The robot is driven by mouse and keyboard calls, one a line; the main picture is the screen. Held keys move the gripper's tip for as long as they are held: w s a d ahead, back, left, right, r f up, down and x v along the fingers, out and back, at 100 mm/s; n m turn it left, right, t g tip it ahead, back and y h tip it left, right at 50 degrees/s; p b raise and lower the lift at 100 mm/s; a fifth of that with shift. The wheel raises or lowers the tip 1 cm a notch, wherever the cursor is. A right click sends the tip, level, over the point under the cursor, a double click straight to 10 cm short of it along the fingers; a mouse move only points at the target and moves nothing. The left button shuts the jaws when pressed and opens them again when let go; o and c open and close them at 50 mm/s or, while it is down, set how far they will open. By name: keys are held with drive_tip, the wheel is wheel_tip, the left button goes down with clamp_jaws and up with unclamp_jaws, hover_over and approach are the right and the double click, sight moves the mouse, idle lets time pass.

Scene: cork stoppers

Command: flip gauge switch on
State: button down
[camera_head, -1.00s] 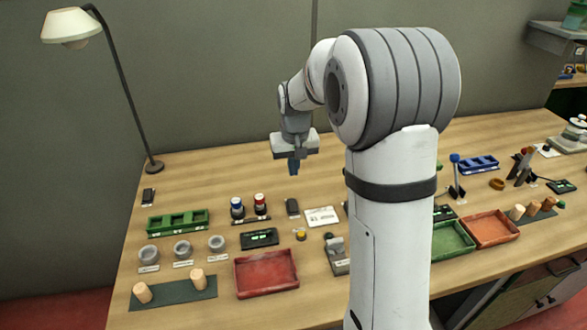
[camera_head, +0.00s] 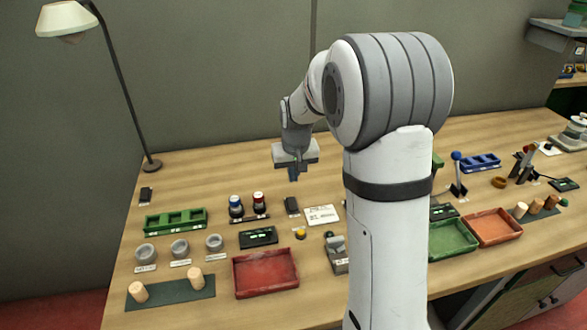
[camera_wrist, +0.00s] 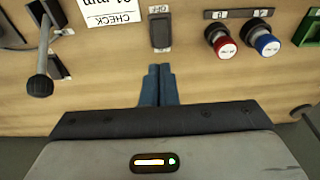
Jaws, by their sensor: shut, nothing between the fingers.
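A black rocker switch (camera_head: 291,205) sits on the wooden table between the red and blue capped buttons and a white card. In the wrist view, the switch (camera_wrist: 161,32) is just beyond my fingertips, and a small white label at its far end appears to read OFF. I cannot tell for sure which way its rocker is tipped. My gripper (camera_head: 293,178) is above the table, behind the switch in the head view. Its blue fingers (camera_wrist: 158,72) are shut together and empty, apart from the switch.
The red button (camera_wrist: 221,40) and blue button (camera_wrist: 262,38) stand close beside the switch. A white CHECK card (camera_wrist: 112,10) and a lever (camera_wrist: 41,80) are on the other side. Another small black switch (camera_head: 146,194) lies near the lamp base. A red tray (camera_head: 265,290) is nearer the front.

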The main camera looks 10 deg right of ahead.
sight(293, 205)
drive_tip(key=f, duration=0.3)
drive_tip(key=w+f, duration=0.1)
drive_tip(key=f, duration=0.2)
drive_tip(key=f+p, duration=0.1)
drive_tip(key=f, duration=0.2)
drive_tip(key=shift+w+f, duration=0.1)
drive_tip(key=shift+w, duration=0.3)
drive_tip(key=shift+w+f+g+p, duration=0.2)
drive_tip(key=shift+g+p, duration=0.3)
drive_tip(key=shift+p, duration=0.05)
drive_tip(key=shift+s+f, duration=0.15)
drive_tip(key=shift+f, duration=0.05)
drive_tip(key=shift+s, duration=0.1)
drive_tip(key=shift+s+f+b, duration=0.1)
drive_tip(key=shift+s+b, duration=0.05)
drive_tip(key=shift+b, duration=0.15)
drive_tip(key=shift+s, duration=0.6)
